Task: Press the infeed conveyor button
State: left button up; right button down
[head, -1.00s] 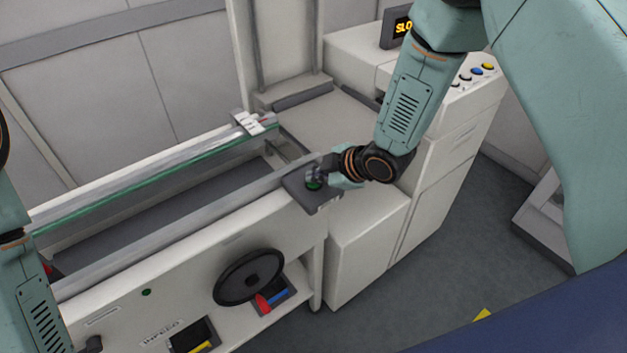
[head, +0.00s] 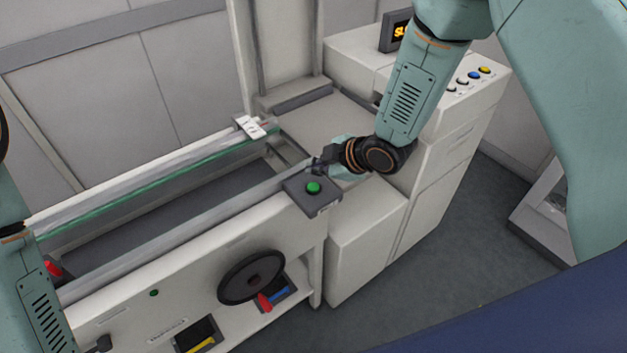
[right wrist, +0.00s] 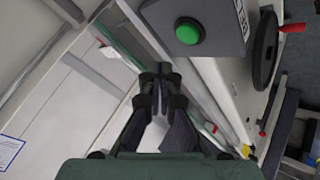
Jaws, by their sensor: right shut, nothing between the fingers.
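The green infeed button (head: 313,187) sits on a dark grey box (head: 322,203) at the right end of the infeed conveyor (head: 230,240). The button also shows at the top of the right wrist view (right wrist: 188,31), fully uncovered. My right gripper (head: 317,165) is just behind the button box in the head view, apart from the button. In the right wrist view its fingers (right wrist: 157,88) are together with nothing between them. My left arm shows at the left edge of the head view; its gripper is out of the picture.
A black handwheel (head: 251,277) with a red handle is on the conveyor's front. A white cabinet (head: 440,140) with coloured buttons (head: 473,76) and a display (head: 397,30) stands at the right. Clear rails (head: 150,180) run along the conveyor. Open floor lies at lower right.

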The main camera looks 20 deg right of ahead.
notch_tip(320, 180, up, 2)
jog(key=shift+r+p, duration=0.2)
jog(key=shift+p, duration=0.6)
jog(key=shift+f, duration=0.1)
